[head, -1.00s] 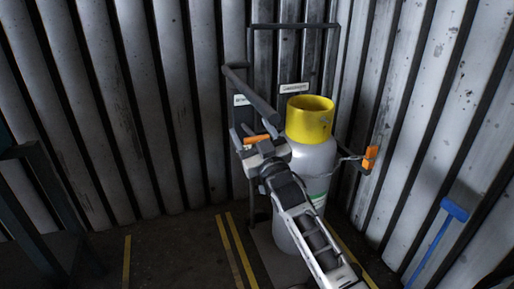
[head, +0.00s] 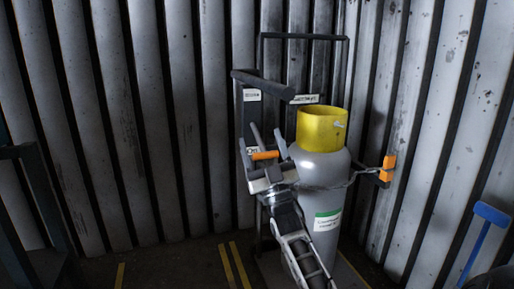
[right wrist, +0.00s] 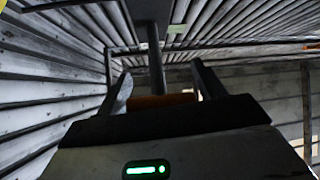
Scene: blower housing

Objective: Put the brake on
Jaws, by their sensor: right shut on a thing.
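A grey gas cylinder (head: 322,185) with a yellow collar (head: 322,130) stands upright in a dark-framed rack or cart against the corrugated wall. A short orange bar (head: 265,155) sits at its left side, in front of a dark upright with small white labels; I take it for the brake handle. My right gripper (head: 266,143) is shut on this orange bar, with its fingers pointing up and away. In the right wrist view the orange bar (right wrist: 162,99) lies crosswise between the two fingers, partly hidden by the gripper body. My left gripper is not in view.
A thick dark bar (head: 263,84) juts out above the gripper. A chain runs round the cylinder to an orange-marked bracket (head: 387,168) at right. A blue T-handled tool (head: 485,225) leans at far right. A dark frame stands at left. Floor between is clear.

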